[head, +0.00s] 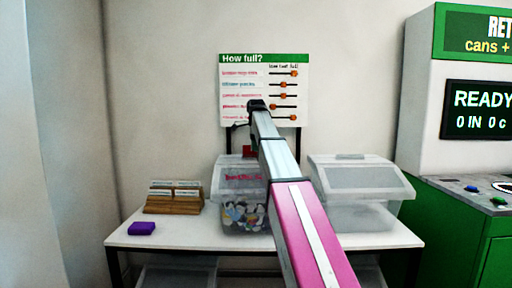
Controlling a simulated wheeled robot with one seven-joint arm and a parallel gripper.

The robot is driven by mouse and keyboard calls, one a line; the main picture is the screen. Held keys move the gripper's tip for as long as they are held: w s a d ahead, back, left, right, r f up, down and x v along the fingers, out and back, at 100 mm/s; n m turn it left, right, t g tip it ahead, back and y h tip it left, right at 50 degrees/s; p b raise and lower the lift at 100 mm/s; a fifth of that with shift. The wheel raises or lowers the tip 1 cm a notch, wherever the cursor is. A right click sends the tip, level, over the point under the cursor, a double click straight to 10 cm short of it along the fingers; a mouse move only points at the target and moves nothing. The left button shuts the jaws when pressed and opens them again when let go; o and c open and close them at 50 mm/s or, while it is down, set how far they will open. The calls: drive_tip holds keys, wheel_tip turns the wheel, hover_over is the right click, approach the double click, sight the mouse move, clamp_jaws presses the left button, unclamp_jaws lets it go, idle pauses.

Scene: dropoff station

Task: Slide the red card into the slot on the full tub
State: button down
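The left clear tub (229,180) stands on the white table, with pink lettering on its front and colourful items showing low down. The right clear tub (360,217) looks empty. A small red patch (247,151), perhaps the red card, shows just above the left tub's lid, beside my arm. I cannot tell whether it is held or rests on the tub. My arm reaches up across the middle of the view, between the two tubs. My gripper is mostly hidden behind it; only dark parts near the arm's far end show, and its fingers cannot be made out. The slot is not visible.
A wooden holder with white cards (173,197) and a purple block (142,228) are on the left of the white table (190,240). A "How full?" board (240,92) with orange sliders stands behind. A green-and-white return machine (425,125) is at right. The table's front left is clear.

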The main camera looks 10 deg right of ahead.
drive_tip(key=shift+f, duration=0.15)
drive_tip(key=c, duration=1.2)
unclamp_jaws()
drive_tip(key=shift+c, duration=0.2)
